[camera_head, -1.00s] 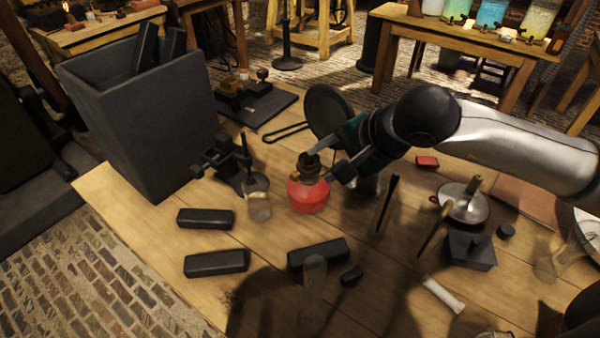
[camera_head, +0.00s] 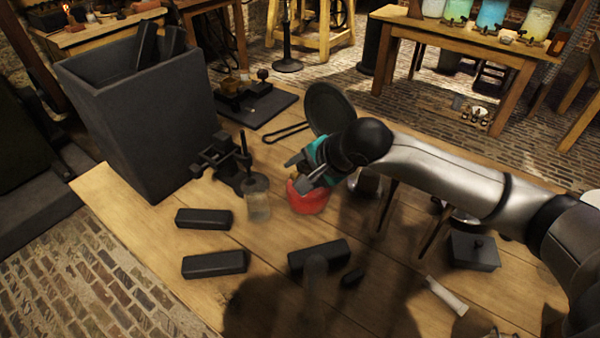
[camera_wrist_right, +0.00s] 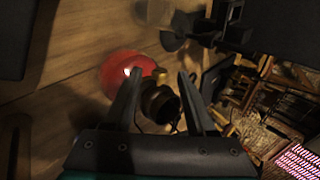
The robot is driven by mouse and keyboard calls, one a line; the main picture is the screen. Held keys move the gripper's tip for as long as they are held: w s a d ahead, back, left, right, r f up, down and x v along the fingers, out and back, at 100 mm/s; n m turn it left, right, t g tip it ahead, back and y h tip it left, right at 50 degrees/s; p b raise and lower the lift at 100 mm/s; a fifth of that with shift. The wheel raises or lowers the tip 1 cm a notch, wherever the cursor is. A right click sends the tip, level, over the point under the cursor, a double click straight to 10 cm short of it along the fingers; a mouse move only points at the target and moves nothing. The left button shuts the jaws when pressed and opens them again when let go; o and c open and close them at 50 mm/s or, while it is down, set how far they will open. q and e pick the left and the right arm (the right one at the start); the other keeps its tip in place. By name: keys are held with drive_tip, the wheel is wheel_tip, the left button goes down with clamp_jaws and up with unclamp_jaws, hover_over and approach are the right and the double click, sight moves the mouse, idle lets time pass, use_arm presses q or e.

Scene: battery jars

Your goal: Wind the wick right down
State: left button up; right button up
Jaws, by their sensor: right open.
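A red oil lamp (camera_head: 308,198) stands on the wooden table, its round font showing below my right gripper. In the right wrist view the red font (camera_wrist_right: 122,70) shows with a dark burner (camera_wrist_right: 160,103) and a small brass knob (camera_wrist_right: 160,73) at its side. My right gripper (camera_head: 294,171) is over the lamp's top, fingers pointing left. In the right wrist view its fingers (camera_wrist_right: 158,82) are spread, with the burner between and beyond them; I cannot tell whether they touch it. The wick itself is hidden. My left gripper is not in view.
A tall grey bin (camera_head: 150,120) stands at the left. A glass jar with a dark top (camera_head: 257,200) and a black stand (camera_head: 222,165) are just left of the lamp. A round dark pan (camera_head: 325,108) is behind it. Several black blocks (camera_head: 205,219) lie in front.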

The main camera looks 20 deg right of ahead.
drive_tip(key=shift+c, duration=0.3)
clamp_jaws()
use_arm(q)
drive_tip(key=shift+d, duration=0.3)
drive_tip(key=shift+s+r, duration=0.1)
use_arm(e)
drive_tip(key=shift+r, duration=0.1)
